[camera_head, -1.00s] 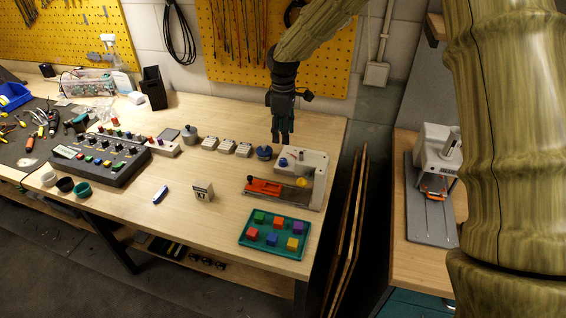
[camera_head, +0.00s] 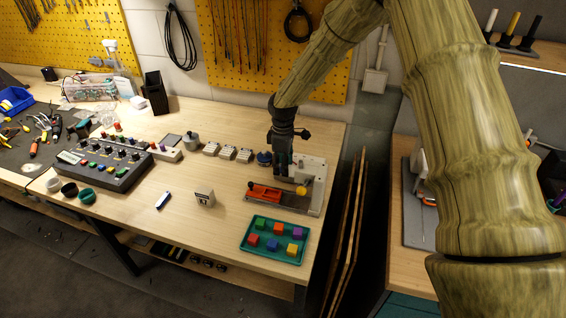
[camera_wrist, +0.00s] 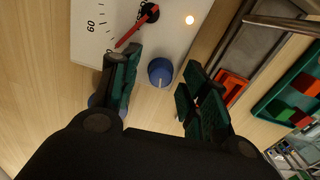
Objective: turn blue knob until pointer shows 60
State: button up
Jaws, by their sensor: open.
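The blue knob (camera_wrist: 160,72) stands on the white panel (camera_wrist: 88,50) and shows between my gripper's fingers in the wrist view. My gripper (camera_wrist: 162,62) is open, one finger on either side of the knob, with visible gaps. The dial's red pointer (camera_wrist: 130,32) slants down-left from its black hub. Its tip lies away from the printed 60 (camera_wrist: 91,25), below and right of it. In the head view my gripper (camera_head: 282,172) is over the left part of the white device (camera_head: 314,172) and hides the knob.
A dark blue round object (camera_head: 264,158) sits just left of my gripper. A green tray (camera_head: 275,236) of coloured cubes is nearer. The wood bench left of it is mostly clear.

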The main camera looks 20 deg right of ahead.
jog(key=shift+f, duration=0.1)
grip_shut()
jog(key=shift+m, duration=0.3)
jog(key=m+b, duration=0.1)
jog(key=m, duration=0.7)
jog(key=shift+w+m+b, duration=0.1)
jog(key=shift+m+b, duration=0.2)
jog(key=shift+m, duration=0.1)
dwell(0.4)
